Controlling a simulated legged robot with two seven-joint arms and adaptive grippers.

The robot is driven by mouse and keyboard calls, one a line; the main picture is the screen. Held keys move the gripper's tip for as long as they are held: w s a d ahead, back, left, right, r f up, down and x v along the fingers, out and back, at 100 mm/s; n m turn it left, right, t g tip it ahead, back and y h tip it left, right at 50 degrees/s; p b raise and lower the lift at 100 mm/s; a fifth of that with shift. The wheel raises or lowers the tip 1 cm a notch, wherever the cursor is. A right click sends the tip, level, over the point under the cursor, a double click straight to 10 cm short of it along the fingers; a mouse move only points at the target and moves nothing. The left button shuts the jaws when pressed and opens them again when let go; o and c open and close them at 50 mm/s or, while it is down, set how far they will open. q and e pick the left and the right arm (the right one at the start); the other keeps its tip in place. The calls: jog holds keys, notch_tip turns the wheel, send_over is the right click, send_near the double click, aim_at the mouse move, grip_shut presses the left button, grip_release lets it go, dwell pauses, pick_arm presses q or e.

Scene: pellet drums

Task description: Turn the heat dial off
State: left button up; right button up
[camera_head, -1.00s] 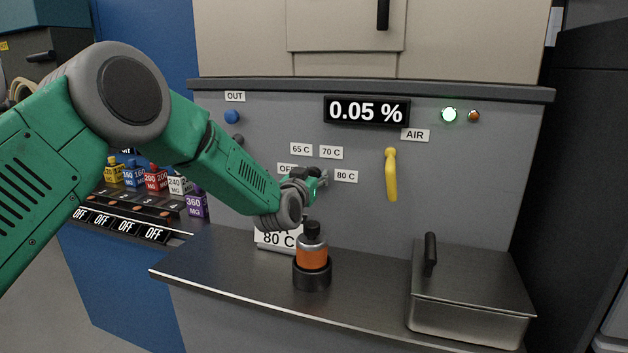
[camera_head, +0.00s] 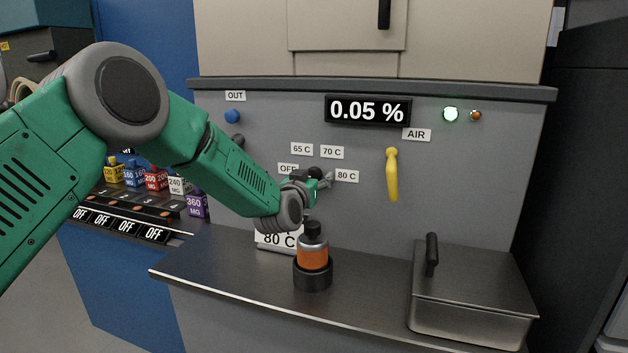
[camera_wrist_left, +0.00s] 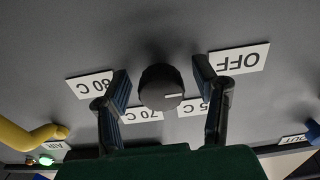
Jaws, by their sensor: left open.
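The heat dial (camera_wrist_left: 161,88) is a dark round knob with a white mark on the grey panel. In the upside-down left wrist view, its mark lies on the right side of its face, roughly towards the gap between the 65 C label (camera_wrist_left: 194,106) and the OFF label (camera_wrist_left: 240,59). My left gripper (camera_wrist_left: 161,75) is open, with one finger on each side of the dial; I cannot tell whether either touches it. In the head view, my left gripper (camera_head: 325,181) partly covers the dial (camera_head: 315,172). My right gripper is not in view.
A yellow AIR handle (camera_head: 392,175) is right of the dial. Below, a bottle with orange contents (camera_head: 312,252) and an 80 C sign (camera_head: 278,241) stand on the metal shelf (camera_head: 220,270). A lidded metal box (camera_head: 470,285) sits right. The display (camera_head: 367,111) reads 0.05 %.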

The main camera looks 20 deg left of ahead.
pick_arm(q)
jog(key=shift+s, duration=0.45)
jog(key=s, duration=1.1)
jog(key=shift+a, duration=0.2)
jog(key=shift+f, duration=0.1)
